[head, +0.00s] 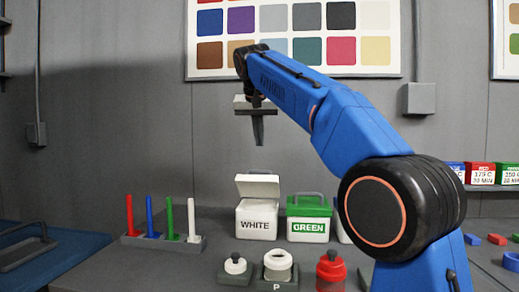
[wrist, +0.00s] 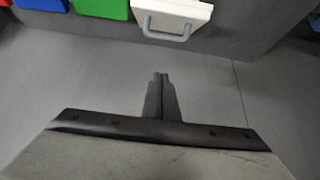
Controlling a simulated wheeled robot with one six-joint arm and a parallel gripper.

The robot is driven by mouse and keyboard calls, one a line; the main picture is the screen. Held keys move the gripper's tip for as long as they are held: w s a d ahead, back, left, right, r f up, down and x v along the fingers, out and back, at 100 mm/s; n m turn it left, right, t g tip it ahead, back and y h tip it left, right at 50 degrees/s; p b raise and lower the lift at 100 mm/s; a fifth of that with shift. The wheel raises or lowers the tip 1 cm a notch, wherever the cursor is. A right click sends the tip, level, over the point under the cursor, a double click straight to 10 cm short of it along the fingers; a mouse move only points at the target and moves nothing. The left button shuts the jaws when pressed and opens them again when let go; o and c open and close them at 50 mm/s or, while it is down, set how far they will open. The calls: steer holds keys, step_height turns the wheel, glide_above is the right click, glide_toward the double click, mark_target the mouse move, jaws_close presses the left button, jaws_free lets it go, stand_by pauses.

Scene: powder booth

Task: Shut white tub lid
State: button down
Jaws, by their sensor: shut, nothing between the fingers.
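The white tub (head: 257,222), marked WHITE, stands on the grey counter.
A green-lidded tub (head: 308,226) stands close to the right of the white tub. A rack (head: 163,243) with several coloured sticks is at left. The air around my gripper is clear.

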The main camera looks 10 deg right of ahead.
mark_target(257, 177)
steer(key=f, duration=0.2)
steer(key=w+f, duration=0.1)
steer(key=f, duration=0.2)
steer(key=w+f, duration=0.1)
steer(key=f, duration=0.2)
steer(key=shift+d, duration=0.35)
steer(key=shift+s+a+f, duration=0.15)
steer(key=shift+s+f, duration=0.1)
steer(key=shift+s, duration=0.25)
steer(key=shift+s, duration=0.15)
steer(key=shift+s+a+f+t+h, duration=0.15)
steer(key=shift+s+a+f+t, duration=0.15)
steer(key=shift+s+t, duration=0.3)
steer(key=shift+s+a+f+t+h, duration=0.15)
steer(key=shift+s+f+t, duration=0.2)
steer(key=shift+s, duration=0.3)
steer(key=shift+s+a+f+t+h, duration=0.25)
steer(key=shift+s+f+t, duration=0.35)
steer(key=shift+s+t, duration=0.2)
steer(key=shift+s+a+f+t+h, duration=0.25)
steer(key=shift+s+f+t, duration=0.4)
steer(key=shift+t, duration=0.2)
steer(key=shift+s+a+f, duration=0.2)
steer(key=shift+s+f, duration=0.6)
steer(key=shift+f, duration=0.1)
steer(key=shift+s+f, duration=0.2)
steer(key=shift+f, duration=0.3)
